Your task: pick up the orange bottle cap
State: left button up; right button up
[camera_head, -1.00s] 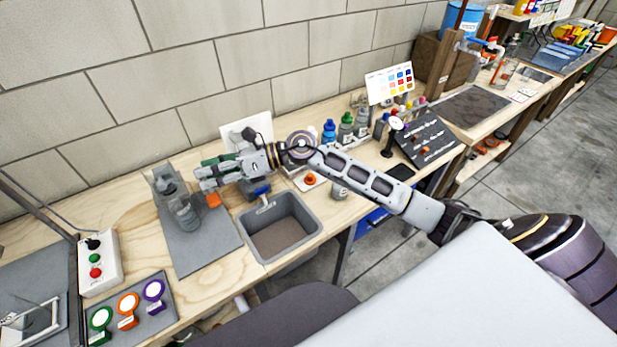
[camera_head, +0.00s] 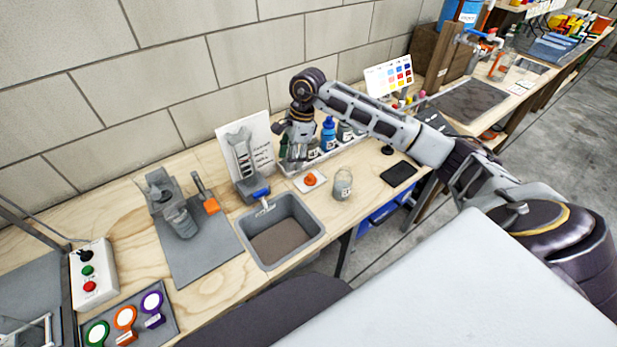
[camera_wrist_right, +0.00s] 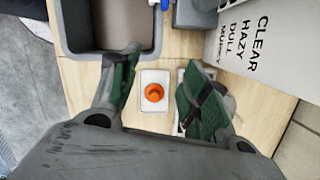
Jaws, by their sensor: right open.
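The orange bottle cap (camera_head: 310,179) lies on a small white square (camera_head: 318,184) on the bench, right of the sink. In the right wrist view the cap (camera_wrist_right: 154,93) sits on the white square (camera_wrist_right: 146,112), between the two spread green-padded fingers. My right gripper (camera_head: 297,160) points down above and slightly left of the cap in the head view. In the wrist view the gripper (camera_wrist_right: 152,92) is open and empty, apart from the cap. My left gripper is not in view.
A grey sink (camera_head: 283,229) is left of the cap. A clear jar (camera_head: 342,184) stands to its right. A rack with blue bottles (camera_head: 328,132) is behind, and a lettered white card (camera_head: 258,140) leans by the wall. A black pad (camera_head: 398,173) lies farther right.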

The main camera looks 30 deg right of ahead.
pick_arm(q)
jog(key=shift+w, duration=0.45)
pick_arm(e)
jog(key=d+r+h, duration=0.1)
jog(key=d+h, duration=0.1)
jog(key=d, duration=0.5)
jog(key=shift+w+d+r+g+h, duration=0.15)
jog(key=shift+w+r+g+h, duration=0.15)
jog(key=shift+r+h, duration=0.1)
jog(key=shift+f, duration=0.15)
send_over(311, 175)
notch_tip(311, 175, down, 8)
jog(key=shift+r, duration=0.1)
jog(key=shift+f, duration=0.3)
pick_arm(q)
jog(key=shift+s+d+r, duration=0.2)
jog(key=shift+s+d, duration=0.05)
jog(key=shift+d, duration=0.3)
pick_arm(e)
jog(key=shift+f, duration=0.15)
